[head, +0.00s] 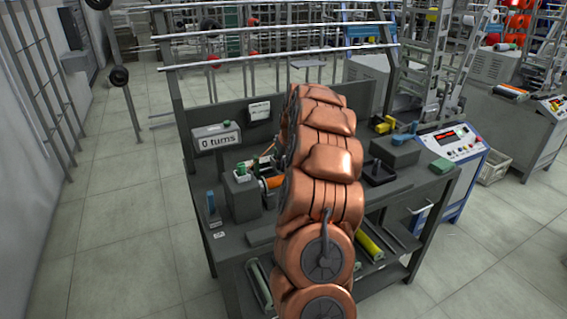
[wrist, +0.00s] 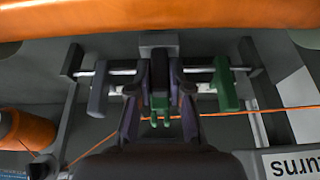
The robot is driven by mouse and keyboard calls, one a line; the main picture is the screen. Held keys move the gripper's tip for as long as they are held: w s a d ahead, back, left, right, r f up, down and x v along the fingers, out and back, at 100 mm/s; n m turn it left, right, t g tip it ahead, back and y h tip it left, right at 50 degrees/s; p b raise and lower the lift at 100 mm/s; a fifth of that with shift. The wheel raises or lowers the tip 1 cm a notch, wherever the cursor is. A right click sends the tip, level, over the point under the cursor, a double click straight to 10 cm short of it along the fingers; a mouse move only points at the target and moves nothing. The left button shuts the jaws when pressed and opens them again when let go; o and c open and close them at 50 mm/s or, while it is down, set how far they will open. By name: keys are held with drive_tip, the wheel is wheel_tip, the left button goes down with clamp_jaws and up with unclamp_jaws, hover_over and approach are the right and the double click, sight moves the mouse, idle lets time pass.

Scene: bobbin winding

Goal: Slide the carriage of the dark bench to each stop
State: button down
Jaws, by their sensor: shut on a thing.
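In the wrist view my gripper (wrist: 161,82) is shut on the dark block of the carriage (wrist: 161,70), with one finger on each side. A small green forked piece (wrist: 160,104) shows just below it. The carriage sits on a pale metal rail (wrist: 205,71), about midway between a grey stop (wrist: 98,88) on the left and a green stop (wrist: 225,85) on the right, apart from both. An orange wire (wrist: 235,112) passes below the carriage. In the head view my copper arm reaches over the dark bench (head: 445,178) and hides the gripper and carriage.
An orange cylinder (wrist: 160,20) crosses the top of the wrist view. An orange spool (wrist: 25,130) stands at lower left. A box reading "0 turns" (head: 217,138) stands on the bench. A dark tray (head: 380,173) and a green block (head: 441,165) lie to the right.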

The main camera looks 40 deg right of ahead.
sight(271, 166)
idle(0.4)
drive_tip(key=a, duration=0.1)
drive_tip(key=w+a+b, duration=0.1)
drive_tip(key=a, duration=0.2)
drive_tip(key=shift+w+a+b, duration=0.15)
drive_tip(key=shift+w+b, duration=0.15)
drive_tip(key=shift+b, duration=0.1)
drive_tip(key=shift+w+a, duration=0.1)
drive_tip(key=shift+a, duration=0.25)
drive_tip(key=c, duration=1.1)
unclamp_jaws()
drive_tip(key=shift+r, duration=0.15)
drive_tip(key=v, duration=1.1)
drive_tip(key=shift+s+a+r, duration=0.1)
drive_tip(key=shift+s+r, duration=0.15)
drive_tip(key=shift+r, duration=0.1)
